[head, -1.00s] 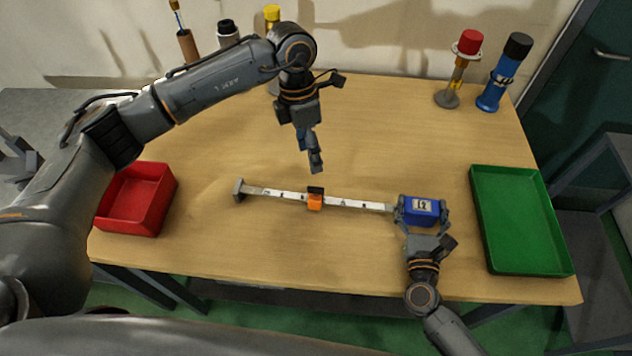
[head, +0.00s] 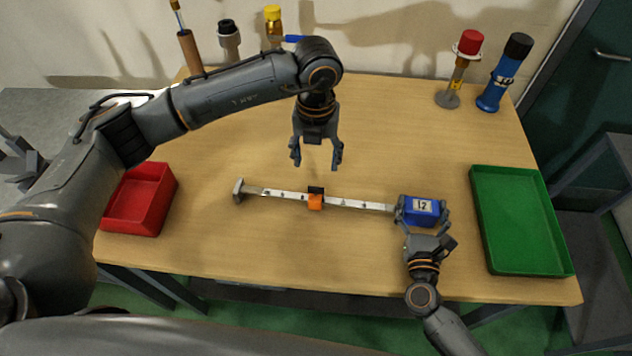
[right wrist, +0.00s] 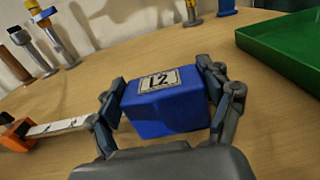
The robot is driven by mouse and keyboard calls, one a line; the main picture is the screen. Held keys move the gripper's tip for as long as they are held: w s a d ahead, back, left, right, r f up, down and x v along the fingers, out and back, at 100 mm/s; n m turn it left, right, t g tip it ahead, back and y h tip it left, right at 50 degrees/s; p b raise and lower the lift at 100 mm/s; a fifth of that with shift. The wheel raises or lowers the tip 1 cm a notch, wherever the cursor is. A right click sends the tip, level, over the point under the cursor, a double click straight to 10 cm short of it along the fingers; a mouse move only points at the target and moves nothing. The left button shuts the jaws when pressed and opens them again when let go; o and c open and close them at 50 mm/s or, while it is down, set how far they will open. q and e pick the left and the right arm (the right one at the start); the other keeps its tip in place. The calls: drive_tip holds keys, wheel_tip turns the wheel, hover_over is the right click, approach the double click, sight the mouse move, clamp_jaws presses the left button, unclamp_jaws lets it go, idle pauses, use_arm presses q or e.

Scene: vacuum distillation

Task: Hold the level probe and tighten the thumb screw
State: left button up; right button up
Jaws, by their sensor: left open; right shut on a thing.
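The level probe lies across the table: a white marked rod (head: 284,194) with a grey end piece (head: 239,189) at its left and a blue block (head: 421,205) labelled 12 at its right. An orange and black slider (head: 315,200) sits around the rod's middle; I cannot make out which part is the thumb screw. My right gripper (head: 422,212) is shut on the blue block, its fingers on both sides, also clear in the right wrist view (right wrist: 165,105). My left gripper (head: 316,160) is open and empty, pointing down above and behind the slider.
A red bin (head: 141,199) stands at the left and a green tray (head: 522,222) at the right. A red-topped stand (head: 458,72) and a blue cylinder (head: 502,76) stand at the back right. Several bottle-like items stand at the back left. The table around the rod is clear.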

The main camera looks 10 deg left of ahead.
sight(316, 188)
use_arm(q)
wheel_tip(316, 188, down, 10)
drive_tip(key=shift+r, duration=0.2)
drive_tip(key=shift+c, duration=0.3)
drive_tip(key=c, duration=1.1)
